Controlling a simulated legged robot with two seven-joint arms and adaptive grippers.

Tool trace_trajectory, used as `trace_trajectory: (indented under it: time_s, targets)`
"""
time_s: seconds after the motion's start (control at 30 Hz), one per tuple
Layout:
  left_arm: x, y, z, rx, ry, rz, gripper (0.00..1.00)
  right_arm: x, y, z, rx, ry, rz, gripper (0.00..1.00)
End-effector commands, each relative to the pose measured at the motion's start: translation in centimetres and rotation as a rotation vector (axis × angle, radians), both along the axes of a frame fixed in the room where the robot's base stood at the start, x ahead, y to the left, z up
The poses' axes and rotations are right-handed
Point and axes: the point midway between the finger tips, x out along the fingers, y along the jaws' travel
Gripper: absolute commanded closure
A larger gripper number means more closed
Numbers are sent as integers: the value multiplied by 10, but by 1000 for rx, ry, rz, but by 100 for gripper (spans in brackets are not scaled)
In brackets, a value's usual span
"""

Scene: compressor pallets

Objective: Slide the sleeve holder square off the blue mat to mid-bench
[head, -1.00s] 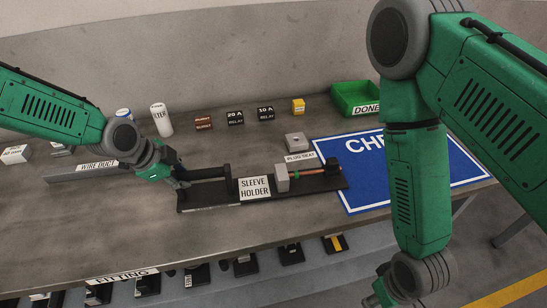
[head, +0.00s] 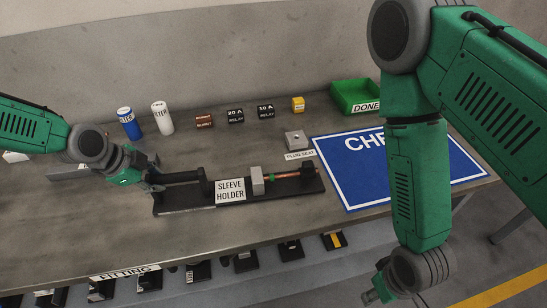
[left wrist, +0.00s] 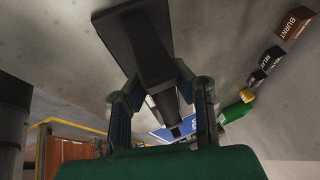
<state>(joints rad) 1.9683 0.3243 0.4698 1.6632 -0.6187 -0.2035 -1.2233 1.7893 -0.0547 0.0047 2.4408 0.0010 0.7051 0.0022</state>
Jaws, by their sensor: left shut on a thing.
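The sleeve holder (head: 285,187) is a long black base with a white label, a grey block and a copper-coloured rod with a green band. It lies on the bench left of the blue mat (head: 345,185), with a narrow strip of bare bench between its right end and the mat. My left gripper (head: 148,180) is at the holder's left end. In the left wrist view its fingers (left wrist: 163,105) are closed on the black part of the holder. My right gripper (head: 375,295) hangs low in front of the bench; its fingers are mostly out of sight.
A plug seat block (head: 295,140) stands behind the holder's right end. Several relays (head: 235,117), two filters (head: 161,117) and a green DONE bin (head: 355,96) line the back. The wire duct (head: 68,173) is partly behind my left arm. The bench front is clear.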

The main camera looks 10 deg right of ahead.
Motion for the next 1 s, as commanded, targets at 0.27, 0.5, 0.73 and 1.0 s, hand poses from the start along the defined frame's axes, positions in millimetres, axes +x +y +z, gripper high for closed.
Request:
trace_trajectory:
  time_s: [0.27,0.5,0.73,1.0]
  targets:
    - [-3,3,-5,8,9,-1,58,-2,0,0,-1,-1,0,60]
    - [-3,1,-2,4,4,0,58,-3,0,0,0,-3,0,60]
    - [-5,9,18,3,1,1,58,-3,0,1,0,-3,0,60]
    - [-17,33,69,2,1,1,58,-3,0,1,0,-3,0,60]
